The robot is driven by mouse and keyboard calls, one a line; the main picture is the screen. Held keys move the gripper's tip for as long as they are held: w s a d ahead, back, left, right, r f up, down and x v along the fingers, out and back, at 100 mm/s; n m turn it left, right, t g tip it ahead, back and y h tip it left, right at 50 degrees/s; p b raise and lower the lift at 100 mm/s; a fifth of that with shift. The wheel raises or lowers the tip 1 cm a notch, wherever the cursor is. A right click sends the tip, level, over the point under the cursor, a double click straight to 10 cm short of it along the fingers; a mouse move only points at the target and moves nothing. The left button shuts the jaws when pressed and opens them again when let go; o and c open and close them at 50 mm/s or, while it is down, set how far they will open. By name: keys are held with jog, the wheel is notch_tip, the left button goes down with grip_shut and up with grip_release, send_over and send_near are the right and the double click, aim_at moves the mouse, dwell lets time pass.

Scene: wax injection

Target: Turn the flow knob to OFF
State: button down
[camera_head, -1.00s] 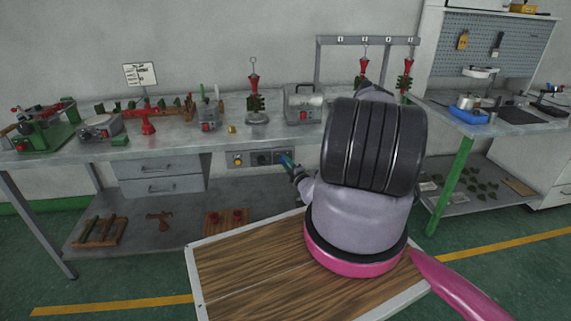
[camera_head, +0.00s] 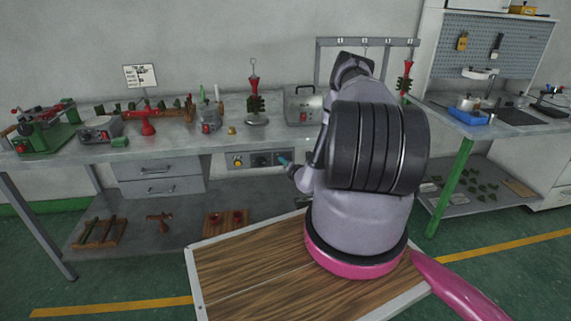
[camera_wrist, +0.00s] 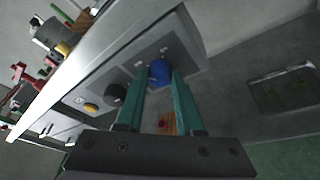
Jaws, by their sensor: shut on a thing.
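A grey control panel (camera_head: 250,152) hangs under the front edge of the workbench. In the wrist view the panel (camera_wrist: 183,42) carries a blue knob (camera_wrist: 159,71), a black knob (camera_wrist: 115,92) and a yellow button (camera_wrist: 91,107) in a row. My gripper (camera_wrist: 159,78) has its two teal fingers on either side of the blue knob, shut on it. In the head view my gripper (camera_head: 283,159) is at the panel's right part and hides the blue knob there. The panel markings are too small to read, so I cannot tell the knob's setting.
The workbench top (camera_head: 180,144) above the panel holds several tools and a grey box (camera_head: 303,105). A drawer unit (camera_head: 160,178) is left of the panel. A lower shelf (camera_head: 187,232) with wooden items lies below. Open space lies in front of the panel.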

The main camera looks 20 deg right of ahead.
jog(key=shift+n+h, duration=0.3)
jog(key=shift+n, duration=0.4)
jog(key=c, duration=0.5)
grip_release()
jog(key=shift+c, duration=0.2)
jog(key=shift+s, duration=0.1)
jog(key=v, duration=1)
jog(key=shift+s+r, duration=0.25)
jog(key=shift+r, duration=0.05)
jog(key=shift+a, duration=0.15)
jog(key=shift+w+r, duration=0.1)
